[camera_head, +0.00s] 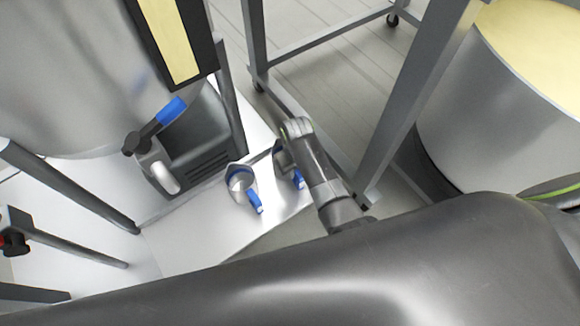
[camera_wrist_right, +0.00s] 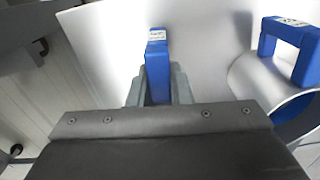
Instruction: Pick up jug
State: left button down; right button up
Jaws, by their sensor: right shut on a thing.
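Two metal jugs with blue handles are at the white surface's right end in the head view. My right gripper (camera_head: 280,152) reaches down at the right-hand jug (camera_head: 284,168) and partly hides it. In the right wrist view my right gripper (camera_wrist_right: 156,92) is shut on a blue handle (camera_wrist_right: 157,62) with a small label on top. The other jug (camera_head: 235,175) stands just left of it in the head view, with its blue handle toward the front. That jug (camera_wrist_right: 250,75) lies to the right in the wrist view.
A dark vented machine (camera_head: 205,140) and a metal tap with a blue lever (camera_head: 171,110) are left of the jugs. A big steel vessel (camera_head: 60,80) stands behind. Grey frame legs (camera_head: 408,95) and a drum with pale contents (camera_head: 490,130) are at right. White surface (camera_head: 195,225) is clear in front.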

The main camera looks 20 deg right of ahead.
pick_arm(q)
jog(key=shift+r, duration=0.1)
pick_arm(e)
jog(key=shift+r, duration=0.15)
grip_shut()
